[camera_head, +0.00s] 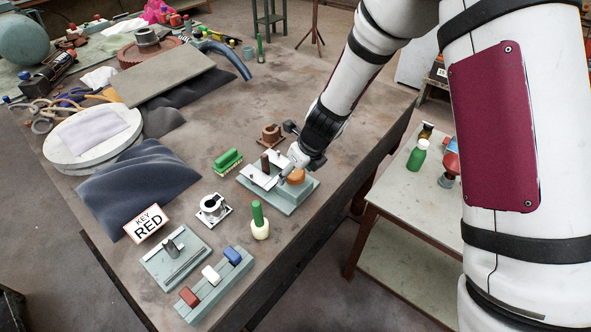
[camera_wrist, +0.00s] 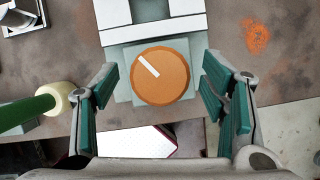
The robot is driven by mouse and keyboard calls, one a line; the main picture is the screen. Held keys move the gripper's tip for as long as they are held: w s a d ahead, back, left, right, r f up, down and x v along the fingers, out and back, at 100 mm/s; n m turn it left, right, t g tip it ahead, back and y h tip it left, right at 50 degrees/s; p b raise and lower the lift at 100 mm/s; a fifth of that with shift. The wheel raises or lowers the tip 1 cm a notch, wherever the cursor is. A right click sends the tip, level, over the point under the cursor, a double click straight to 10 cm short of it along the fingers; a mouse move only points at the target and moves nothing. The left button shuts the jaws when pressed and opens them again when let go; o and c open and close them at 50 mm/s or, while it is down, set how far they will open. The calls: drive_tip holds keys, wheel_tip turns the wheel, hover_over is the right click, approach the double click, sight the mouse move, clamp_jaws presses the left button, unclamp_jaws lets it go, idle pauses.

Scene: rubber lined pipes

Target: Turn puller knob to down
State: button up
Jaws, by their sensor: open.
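The puller knob is a round orange knob (camera_head: 296,176) on the right front part of a grey-green base (camera_head: 293,197). In the wrist view the knob (camera_wrist: 160,76) has a white pointer line that slants toward the upper left. My gripper (camera_head: 291,170) is above the knob. In the wrist view my gripper (camera_wrist: 163,95) is open, with green-padded fingers on the left and right of the knob and a gap on each side. White plates (camera_head: 262,172) of the puller stand beside the knob, with a brown post between them.
A green-handled tool with a cream base (camera_head: 259,222), a green brush (camera_head: 228,161), a white clamp (camera_head: 213,207) and a brown flanged part (camera_head: 271,135) stand close by.

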drive_tip(key=c, duration=1.1)
drive_tip(key=shift+c, duration=0.2)
drive_tip(key=shift+n, duration=0.3)
